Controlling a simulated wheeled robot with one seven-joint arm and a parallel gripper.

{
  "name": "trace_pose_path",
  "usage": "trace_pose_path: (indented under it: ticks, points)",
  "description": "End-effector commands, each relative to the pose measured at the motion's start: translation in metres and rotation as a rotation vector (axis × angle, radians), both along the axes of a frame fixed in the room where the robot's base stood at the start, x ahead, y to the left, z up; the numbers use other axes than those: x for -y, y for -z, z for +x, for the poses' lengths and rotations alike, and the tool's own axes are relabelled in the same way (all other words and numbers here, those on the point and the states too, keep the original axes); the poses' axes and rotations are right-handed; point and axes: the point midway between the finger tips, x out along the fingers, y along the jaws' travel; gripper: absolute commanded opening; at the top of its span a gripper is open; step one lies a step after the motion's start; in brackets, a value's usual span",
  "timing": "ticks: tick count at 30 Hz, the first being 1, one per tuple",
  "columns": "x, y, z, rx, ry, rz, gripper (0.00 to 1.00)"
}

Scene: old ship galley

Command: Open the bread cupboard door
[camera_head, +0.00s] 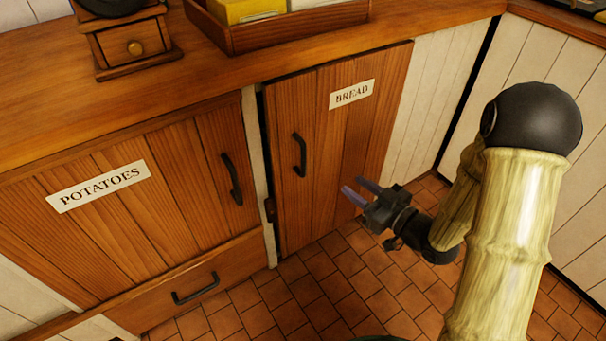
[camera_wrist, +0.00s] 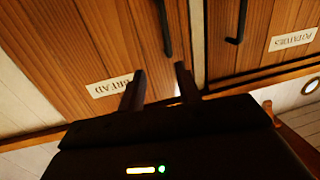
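The bread cupboard door (camera_head: 335,150) is brown planked wood with a white BREAD label (camera_head: 351,94). It looks shut, with a dark line along its left edge. Its dark upright handle (camera_head: 299,155) sits near the left edge. My gripper (camera_head: 352,188) is in front of the door, right of and lower than the handle, with its two fingers apart and nothing between them. In the wrist view, which is upside down, the handle (camera_wrist: 163,28) shows beyond the open fingers (camera_wrist: 160,82), apart from them. The BREAD label (camera_wrist: 110,85) is left of the fingers there.
The potatoes cupboard (camera_head: 130,200) with its own dark handle (camera_head: 231,179) is to the left, above a drawer (camera_head: 195,285). A wooden counter (camera_head: 215,85) runs above, holding a grinder (camera_head: 130,45) and a wooden tray (camera_head: 300,30). The tiled floor (camera_head: 330,290) before the door is clear.

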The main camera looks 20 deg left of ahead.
Motion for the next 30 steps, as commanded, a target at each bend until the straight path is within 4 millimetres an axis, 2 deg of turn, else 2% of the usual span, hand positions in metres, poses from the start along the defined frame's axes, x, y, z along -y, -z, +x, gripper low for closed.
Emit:
trace_pose_path:
  ticks: [1,2,18,23,30]
  points:
    - [-0.002,0.013,-0.003,0.006,-0.018,0.028,0.34]
    - [-0.003,0.014,-0.004,0.010,-0.025,0.040,0.34]
    - [-0.010,0.011,-0.005,0.018,-0.044,0.068,0.34]
    - [-0.026,0.012,0.003,0.020,-0.045,0.067,0.34]
    - [-0.062,0.012,0.023,0.021,-0.045,0.068,0.34]
